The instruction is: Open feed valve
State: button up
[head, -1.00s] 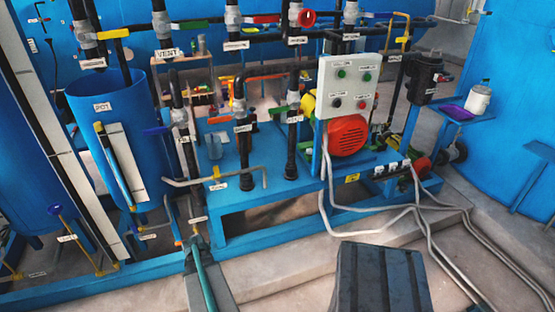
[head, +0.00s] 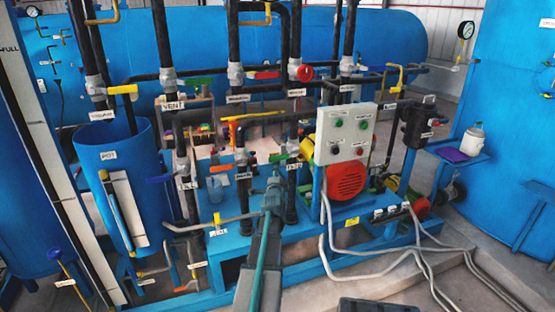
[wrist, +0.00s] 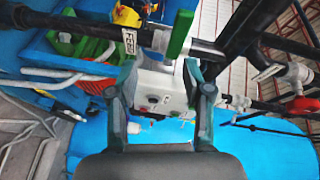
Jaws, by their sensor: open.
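My gripper (head: 273,180) is raised in front of the pipework in the head view. In the wrist view my gripper (wrist: 162,75) has two teal and grey fingers spread apart with nothing between them. A valve with a green handle (head: 283,157) sits on a black vertical pipe just beyond and right of the gripper. A green valve handle (wrist: 179,34) also shows in the wrist view, ahead of the fingertips, on a black pipe with a small white label (wrist: 129,40). I cannot read the label surely as feed. No contact with the handle is visible.
A grey control box (head: 345,133) with buttons and a red round motor cover (head: 346,180) stand close to the right. A blue pot (head: 115,195) stands left. Other pipes and valves crowd around, including a red-handled valve (head: 303,73) and a blue-handled one (head: 160,179).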

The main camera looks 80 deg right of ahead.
aim_at(278, 159)
jog(key=d, duration=0.3)
jog(key=w+d+r+m+p, duration=0.1)
jog(key=d, duration=0.3)
jog(key=w+d+m+h+p, duration=0.1)
jog(key=d, duration=0.2)
jog(key=shift+w+d+r, duration=0.15)
jog(key=shift+d+r, duration=0.2)
jog(key=shift+r, duration=0.05)
grip_shut()
